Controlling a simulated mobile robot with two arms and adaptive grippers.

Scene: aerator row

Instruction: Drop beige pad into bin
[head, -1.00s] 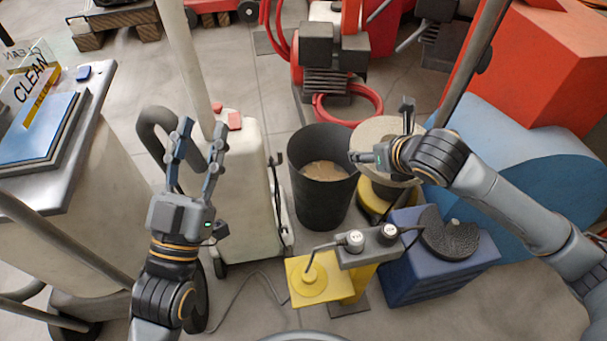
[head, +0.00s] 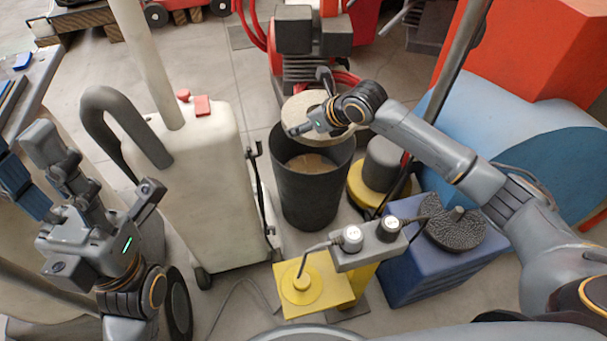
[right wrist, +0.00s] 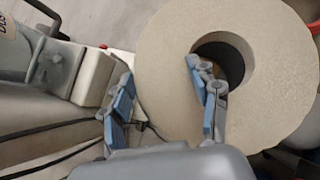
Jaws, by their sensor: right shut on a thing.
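The beige pad (head: 303,104) is a thick round disc with a dark central hole. In the head view it is above the far part of the black bin's mouth. My right gripper (head: 312,127) is shut on it. In the right wrist view the pad (right wrist: 175,75) fills the middle, with one finger in its hole and the other beside its outer edge. The black bin (head: 306,205) stands upright on the floor, with a beige surface visible inside. My left gripper (head: 55,165) is open and empty at the far left, away from the pad.
A cream machine (head: 205,180) stands left of the bin. A yellow block (head: 315,287) with a grey control box and a blue box (head: 425,265) are in front. A grey and yellow pot-like thing (head: 382,165) stands close right of the bin.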

